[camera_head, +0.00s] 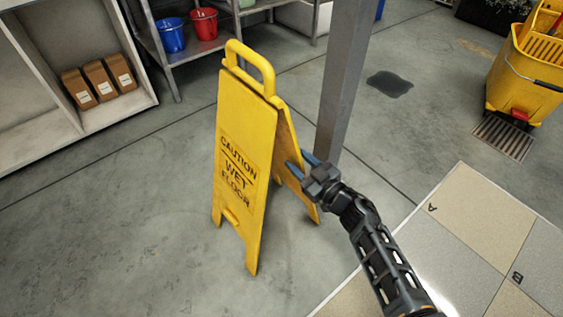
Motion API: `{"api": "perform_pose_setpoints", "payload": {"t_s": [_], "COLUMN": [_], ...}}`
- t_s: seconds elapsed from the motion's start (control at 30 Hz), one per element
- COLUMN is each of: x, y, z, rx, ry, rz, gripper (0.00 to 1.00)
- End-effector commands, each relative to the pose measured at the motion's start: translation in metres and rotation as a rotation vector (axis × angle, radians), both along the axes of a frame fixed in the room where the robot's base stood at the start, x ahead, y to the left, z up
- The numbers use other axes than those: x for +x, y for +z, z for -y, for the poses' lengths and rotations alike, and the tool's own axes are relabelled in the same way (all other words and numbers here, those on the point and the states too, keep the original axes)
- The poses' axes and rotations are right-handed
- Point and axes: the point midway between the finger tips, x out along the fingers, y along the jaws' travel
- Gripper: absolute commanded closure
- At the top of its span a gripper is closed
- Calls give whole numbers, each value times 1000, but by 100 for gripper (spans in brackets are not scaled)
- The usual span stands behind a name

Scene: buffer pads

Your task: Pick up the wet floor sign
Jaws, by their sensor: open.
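The yellow wet floor sign (243,158) stands upright and unfolded on the grey floor, with a loop handle (262,66) at its top. Its front panel reads "CAUTION WET FLOOR". My gripper (300,168) reaches in from the lower right, with its blue-grey fingers open at the right-hand rear panel of the sign. The fingers overlap that panel in the picture; I cannot tell whether they touch it. Part of the rear panel is hidden behind the front panel and my gripper.
A grey post (343,80) stands just right of the sign. A yellow mop bucket (526,75) stands at upper right beside a floor drain (503,139). A dark puddle (390,84) lies behind the post. Shelves with a blue bucket (171,36) and red bucket (204,24) are behind. Floor left of the sign is clear.

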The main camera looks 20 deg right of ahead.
Motion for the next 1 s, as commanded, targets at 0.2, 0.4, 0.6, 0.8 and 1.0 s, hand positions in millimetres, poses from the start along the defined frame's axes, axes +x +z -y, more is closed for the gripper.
{"api": "perform_pose_setpoints", "payload": {"t_s": [0.2,0.4,0.6,0.8,1.0], "x": [29,32,32,32,32], "y": [-5,-2,-2,-3,-3], "z": [-12,-12,-12,-12,-12], "rx": [0,1,1,0,0], "ry": [2,0,0,0,0], "rz": [0,0,0,0,0], "gripper": [57,57,71,90,100]}}
